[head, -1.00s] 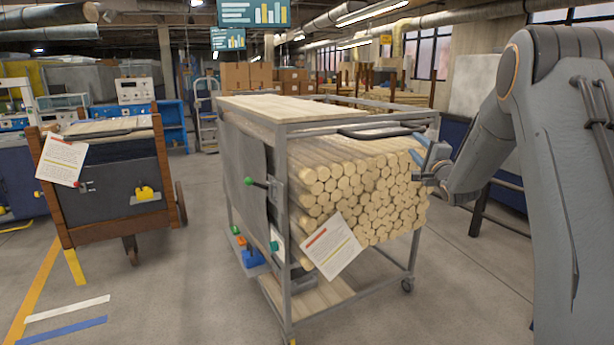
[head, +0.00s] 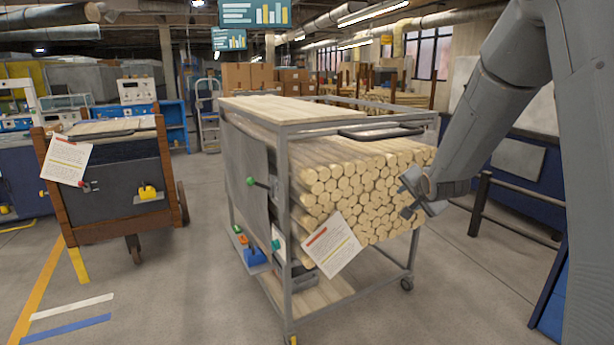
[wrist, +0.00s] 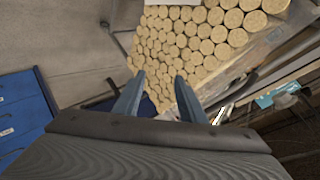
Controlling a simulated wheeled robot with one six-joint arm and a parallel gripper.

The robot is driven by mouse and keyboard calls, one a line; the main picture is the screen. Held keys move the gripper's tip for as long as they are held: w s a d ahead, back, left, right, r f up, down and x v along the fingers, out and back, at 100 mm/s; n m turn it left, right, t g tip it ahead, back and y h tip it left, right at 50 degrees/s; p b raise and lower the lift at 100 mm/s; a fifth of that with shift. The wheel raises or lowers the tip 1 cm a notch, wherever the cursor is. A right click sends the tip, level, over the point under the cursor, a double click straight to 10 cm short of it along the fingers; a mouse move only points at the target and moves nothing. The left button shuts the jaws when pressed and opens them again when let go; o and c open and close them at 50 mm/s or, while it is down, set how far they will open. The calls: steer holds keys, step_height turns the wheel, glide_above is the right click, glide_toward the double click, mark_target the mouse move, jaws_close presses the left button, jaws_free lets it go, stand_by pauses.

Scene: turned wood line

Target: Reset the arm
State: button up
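My gripper (head: 412,193) is in front of the right part of the stacked round wood dowels (head: 345,200) in the head view. In the wrist view my gripper (wrist: 160,76) shows two blue-grey fingers set apart, with nothing held between them. The dowel ends (wrist: 190,40) lie beyond the fingertips. I cannot tell the exact distance to them.
A grey metal cart (head: 284,215) carries the dowels, with a paper sheet (head: 331,244) on its front. A wooden cart (head: 110,195) stands left, and dark rails (head: 515,208) stand right. Bare floor lies between the carts.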

steer(key=s+a+f+n+g, duration=0.2)
steer(key=s+a+n+g, duration=0.1)
steer(key=s, duration=1)
steer(key=s+a+f+n+g, duration=0.3)
steer(key=s+n+g, duration=0.1)
steer(key=s, duration=1)
steer(key=s+a+f+n+g+p, duration=0.1)
steer(key=s+a+n+g, duration=0.3)
steer(key=s, duration=0.9)
steer(key=shift+s+f+g+y, duration=0.3)
steer(key=shift+s+f+y, duration=0.1)
steer(key=shift+f, duration=0.5)
steer(key=shift+w, duration=0.1)
steer(key=shift+c, duration=0.7)
steer(key=shift+a, duration=0.15)
